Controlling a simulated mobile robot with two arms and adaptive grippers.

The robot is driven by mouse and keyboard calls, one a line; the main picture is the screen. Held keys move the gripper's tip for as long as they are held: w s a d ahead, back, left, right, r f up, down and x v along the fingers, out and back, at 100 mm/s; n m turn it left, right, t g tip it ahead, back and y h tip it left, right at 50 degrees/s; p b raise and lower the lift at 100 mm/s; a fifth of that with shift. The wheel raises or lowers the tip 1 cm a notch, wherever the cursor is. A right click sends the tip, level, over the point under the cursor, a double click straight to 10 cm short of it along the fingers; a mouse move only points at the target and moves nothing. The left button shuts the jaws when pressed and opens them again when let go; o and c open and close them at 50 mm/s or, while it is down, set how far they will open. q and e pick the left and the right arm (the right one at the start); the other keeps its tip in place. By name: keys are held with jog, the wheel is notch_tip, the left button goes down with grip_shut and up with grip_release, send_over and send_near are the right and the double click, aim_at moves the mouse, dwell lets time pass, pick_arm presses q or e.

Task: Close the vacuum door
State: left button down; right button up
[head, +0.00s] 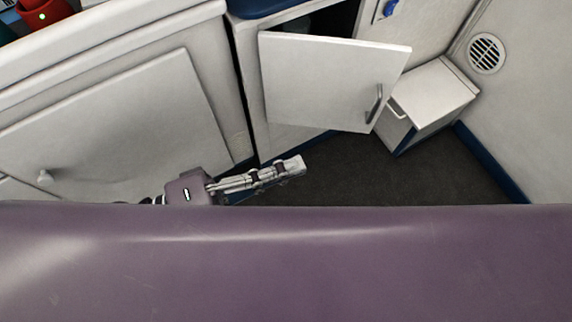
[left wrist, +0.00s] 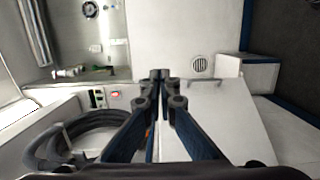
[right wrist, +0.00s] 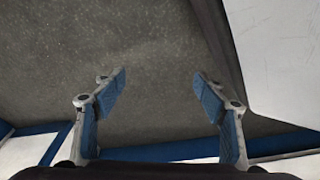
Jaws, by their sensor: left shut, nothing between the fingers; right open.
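The vacuum door (head: 330,82) is a white panel with a metal bar handle (head: 374,104). It stands open from the cabinet in the head view. My left gripper (head: 297,165) is shut and empty, below the door's lower edge in that view. In the left wrist view the left gripper (left wrist: 161,75) points ahead, with the white door panel (left wrist: 225,130) on its right and the open compartment on its left. A dark coiled hose (left wrist: 80,140) shows in the compartment. I cannot tell whether the fingers touch the door. My right gripper (right wrist: 158,78) is open and empty over the floor.
A small white cabinet (head: 435,100) with a handle stands right of the door, near the wall vent (head: 486,54). A closed white cabinet front (head: 110,125) is on the left. A purple padded surface (head: 290,265) fills the foreground. Dark floor (head: 400,180) is clear between them.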

pick_arm(q)
jog(key=shift+a, duration=0.1)
jog(key=m+t+y+p, duration=0.2)
jog(key=m+t+p, duration=0.25)
jog(key=m, duration=2.85)
send_near(404, 55)
jog(key=d, duration=0.4)
jog(key=shift+w+d+r+g+b, duration=0.15)
jog(key=shift+w, duration=0.75)
jog(key=shift+w+d+r+g+b, duration=0.1)
jog(key=shift+w+d+r+b, duration=0.05)
jog(key=shift+w, duration=0.75)
pick_arm(e)
jog(key=w+r+t, duration=0.1)
jog(key=w+r, duration=0.2)
jog(key=r, duration=2.9)
jog(key=shift+r, duration=0.4)
